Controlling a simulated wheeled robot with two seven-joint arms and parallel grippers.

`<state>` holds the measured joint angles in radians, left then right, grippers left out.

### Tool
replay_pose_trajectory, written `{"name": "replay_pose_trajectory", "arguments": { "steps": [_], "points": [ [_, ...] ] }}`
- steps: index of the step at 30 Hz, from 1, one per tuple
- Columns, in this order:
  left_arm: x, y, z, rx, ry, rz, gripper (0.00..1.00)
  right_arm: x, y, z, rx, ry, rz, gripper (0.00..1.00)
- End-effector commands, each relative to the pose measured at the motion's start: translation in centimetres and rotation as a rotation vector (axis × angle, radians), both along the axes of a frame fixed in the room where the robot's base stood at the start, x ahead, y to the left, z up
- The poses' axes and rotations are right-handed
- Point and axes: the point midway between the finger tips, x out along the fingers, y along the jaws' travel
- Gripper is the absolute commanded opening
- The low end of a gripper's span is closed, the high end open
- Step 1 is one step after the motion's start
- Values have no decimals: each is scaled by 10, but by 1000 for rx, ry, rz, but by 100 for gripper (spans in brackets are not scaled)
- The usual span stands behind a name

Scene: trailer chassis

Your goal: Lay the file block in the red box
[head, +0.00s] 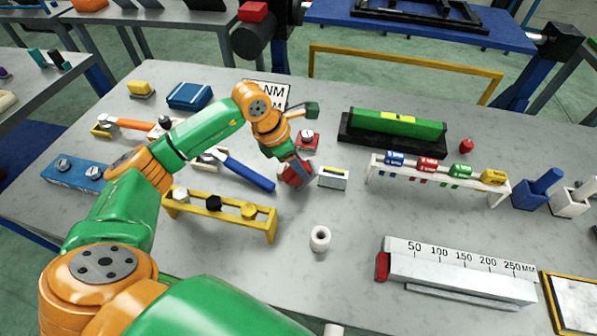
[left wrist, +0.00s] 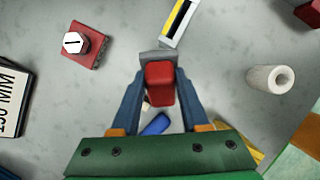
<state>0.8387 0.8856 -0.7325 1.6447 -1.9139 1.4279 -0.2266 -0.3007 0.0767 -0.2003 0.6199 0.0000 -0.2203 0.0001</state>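My left gripper (head: 296,174) is over the middle of the table, its blue fingers shut on a red block with a grey end. I take this as the file block; it also shows between the fingers in the left wrist view (left wrist: 160,82). Whether the block touches the table cannot be told. No open red box is clearly seen. A small red plate with a bolt (head: 307,141) lies just behind the gripper. At the right edge stand a blue box (head: 528,196) and a white box (head: 568,202), each holding a block of its own colour. My right gripper is not in view.
A white block with a yellow and black stripe (head: 333,179) stands close right of the gripper. A white spool (head: 320,239) is in front. A yellow rack (head: 218,212), a rack of coloured pieces (head: 440,180) and a ruler block (head: 460,268) stand around.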

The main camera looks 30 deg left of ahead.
Motion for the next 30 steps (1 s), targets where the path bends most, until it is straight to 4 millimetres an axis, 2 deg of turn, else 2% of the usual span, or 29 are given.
{"name": "replay_pose_trajectory", "arguments": {
  "steps": [11,14,17,24,27,30],
  "points": [
    [1,0,2,0,-2,-1,0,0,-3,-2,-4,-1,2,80],
    [1,0,9,-2,-5,0,0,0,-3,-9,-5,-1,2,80],
    [2,0,25,-1,-10,-1,0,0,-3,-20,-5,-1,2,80],
    [-48,-12,89,3,-13,-3,0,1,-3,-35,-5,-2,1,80],
    [-79,-20,101,5,-11,-5,0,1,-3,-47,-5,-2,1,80],
    [-105,-26,115,4,-9,-5,0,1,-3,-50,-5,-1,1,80]
  ]
}}
